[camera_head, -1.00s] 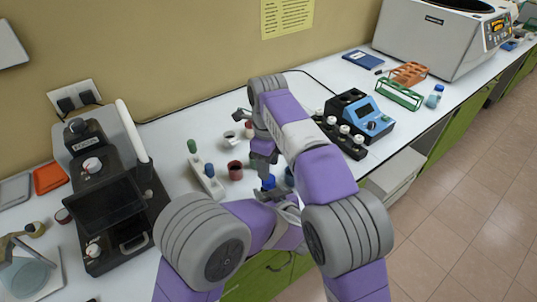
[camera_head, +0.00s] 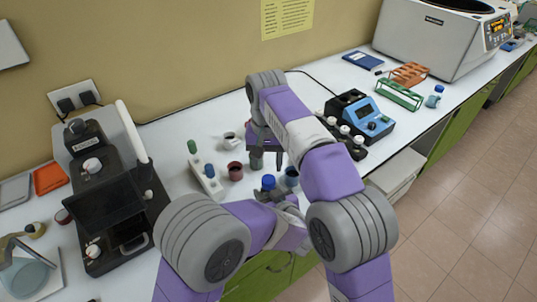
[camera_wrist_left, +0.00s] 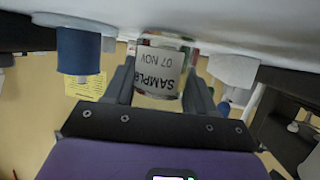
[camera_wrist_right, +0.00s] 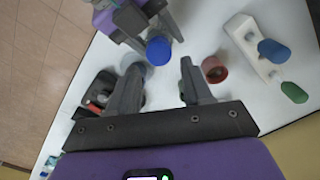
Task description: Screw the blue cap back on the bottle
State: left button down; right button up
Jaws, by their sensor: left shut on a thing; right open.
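My left gripper (camera_head: 280,197) is shut on a clear bottle, whose label reading SAMPLE 07 NOV shows upside down in the left wrist view (camera_wrist_left: 163,72). The blue cap (camera_head: 268,183) sits at the top of the bottle in the head view; it also shows in the right wrist view (camera_wrist_right: 158,51), beside the left gripper's fingers. How tightly it is seated I cannot tell. My right gripper (camera_head: 266,160) is open and empty, behind and above the cap in the head view, apart from it. The cap is hidden in the left wrist view.
A blue cup (camera_head: 291,177) stands close to the right of the bottle. A dark red cup (camera_head: 235,171) and a white rack with green and blue stoppers (camera_head: 208,182) are to the left. A black-and-blue device (camera_head: 360,118) stands at the right, a black instrument (camera_head: 110,205) far left.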

jog(key=n, duration=0.3)
jog(key=shift+r+n, duration=0.1)
jog(key=shift+n, duration=0.3)
jog(key=n, duration=0.4)
jog(key=shift+r, duration=0.1)
jog(key=n, duration=0.3)
jog(key=shift+r+n, duration=0.15)
jog(key=shift+n, duration=0.25)
jog(key=n, duration=0.3)
jog(key=shift+r, duration=0.1)
jog(key=n, duration=0.4)
jog(key=shift+r, duration=0.1)
jog(key=n, duration=0.4)
jog(key=shift+d+r, duration=0.1)
jog(key=shift+r, duration=0.05)
jog(key=n, duration=0.3)
jog(key=shift+r, duration=0.1)
jog(key=n, duration=0.4)
jog(key=shift+r+n, duration=0.15)
jog(key=shift+n, duration=0.15)
